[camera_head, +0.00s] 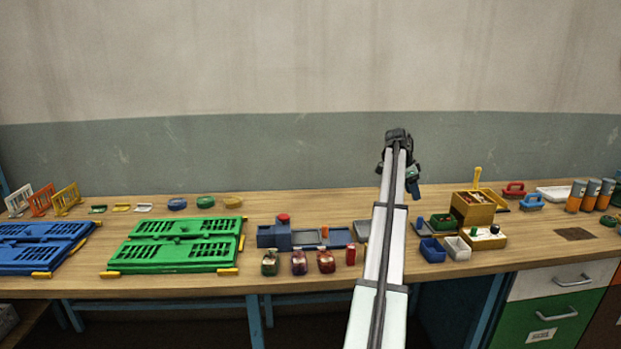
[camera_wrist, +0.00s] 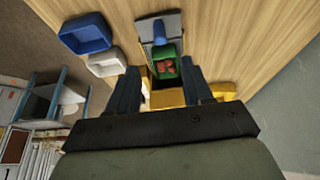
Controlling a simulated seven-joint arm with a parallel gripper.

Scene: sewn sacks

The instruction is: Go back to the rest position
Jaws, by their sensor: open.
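My gripper (camera_head: 413,184) is raised above the wooden bench, at the end of my outstretched arm, right of the picture's middle in the head view. In the wrist view my gripper (camera_wrist: 163,92) has its two dark fingers spread apart. Beyond the gap between them is a small green bin (camera_wrist: 171,54) with reddish-brown pieces in it, and part of a yellow box (camera_wrist: 166,99). I see nothing held between the fingers. My arm hides part of the bench behind it in the head view.
The wooden bench (camera_head: 300,204) holds a green panel (camera_head: 178,253), a blue panel (camera_head: 40,247), several small sacks (camera_head: 299,263), a yellow box (camera_head: 472,208), a blue bin (camera_head: 432,250), a white bin (camera_head: 457,248) and orange-grey cylinders (camera_head: 591,194). The space above the bench is open up to the wall.

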